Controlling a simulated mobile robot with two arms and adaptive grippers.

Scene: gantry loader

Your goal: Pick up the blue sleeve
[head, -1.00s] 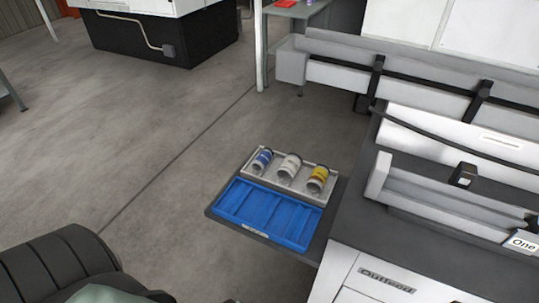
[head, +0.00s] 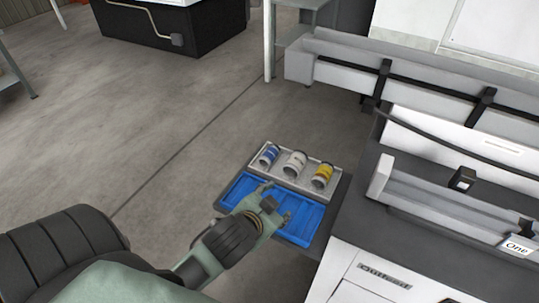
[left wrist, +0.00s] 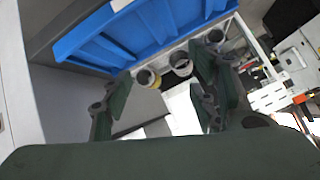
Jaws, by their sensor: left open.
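In the left wrist view, the yellow sleeve (left wrist: 148,78) and white sleeve (left wrist: 181,65) show between the open fingers. I cannot clearly make out the blue sleeve there. My right gripper is not in view.
The blue compartment tray (head: 238,187) sits directly in front of the pale tray on a dark shelf. A grey-white machine labelled Outfeed (head: 385,277) stands to the right, with a rail (head: 445,209) on top. Open concrete floor lies to the left.

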